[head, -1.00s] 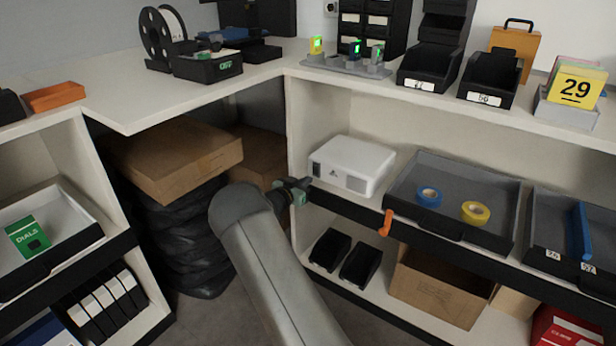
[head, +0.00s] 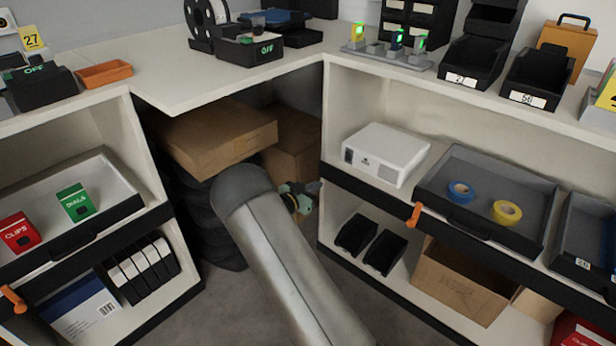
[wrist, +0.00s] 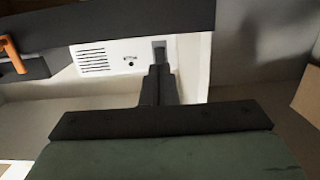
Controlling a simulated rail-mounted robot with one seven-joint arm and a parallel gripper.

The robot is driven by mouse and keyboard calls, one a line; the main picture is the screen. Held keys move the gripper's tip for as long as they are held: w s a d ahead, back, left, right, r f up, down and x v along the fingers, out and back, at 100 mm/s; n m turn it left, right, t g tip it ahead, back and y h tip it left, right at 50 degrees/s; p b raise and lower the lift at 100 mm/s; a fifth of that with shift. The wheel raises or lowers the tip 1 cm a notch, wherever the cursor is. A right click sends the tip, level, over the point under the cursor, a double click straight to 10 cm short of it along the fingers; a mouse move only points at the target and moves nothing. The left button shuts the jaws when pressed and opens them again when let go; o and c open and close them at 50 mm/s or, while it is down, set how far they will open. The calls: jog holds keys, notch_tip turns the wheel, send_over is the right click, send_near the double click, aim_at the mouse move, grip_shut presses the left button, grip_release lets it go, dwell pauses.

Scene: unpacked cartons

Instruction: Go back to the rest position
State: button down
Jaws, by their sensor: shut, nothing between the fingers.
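My gripper (head: 302,196) shows small in the head view beyond the grey end of my arm, left of the shelf unit's front edge and below the white box (head: 386,154). The box is apart from it on the middle shelf. In the wrist view my gripper (wrist: 158,72) points toward the white box's vented face (wrist: 108,58). Its fingers are together with nothing between them. My arm hides part of the gripper in the head view.
Brown cartons (head: 213,137) on a dark stack stand behind my arm in the corner. A dark tray (head: 470,225) holding blue and yellow tape rolls lies right of the white box. An orange catch (head: 414,215) sticks out from the shelf edge. Grey floor shows below.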

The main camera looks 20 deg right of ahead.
jog(key=a+r+n+t+y+p, duration=0.1)
jog(key=a+r+n+y+p, duration=0.2)
jog(key=r+p, duration=0.45)
jog(key=a+r+n+t+y+p, duration=0.1)
jog(key=a+r+y+p, duration=0.25)
jog(key=r+y, duration=0.45)
jog(key=s+a+r+n+g+y+p, duration=0.1)
jog(key=s+a+r+n+y+p, duration=0.1)
jog(key=s+a+r+p, duration=0.35)
jog(key=s+a+r+n+g+y+p, duration=0.1)
jog(key=s+a+r+g+y+p, duration=0.15)
jog(key=s+r, duration=0.6)
jog(key=s+d+r+n+g+p, duration=0.1)
jog(key=s+r+p, duration=0.5)
jog(key=s, duration=0.8)
jog(key=s+d+r+n+g+p, duration=0.1)
jog(key=s+r+n+g+p, duration=0.3)
jog(key=s+r, duration=0.4)
jog(key=s+g+h+p, duration=0.1)
jog(key=s, duration=0.6)
jog(key=shift+g+p, duration=0.35)
jog(key=shift+p, duration=0.05)
jog(key=shift+r, duration=0.1)
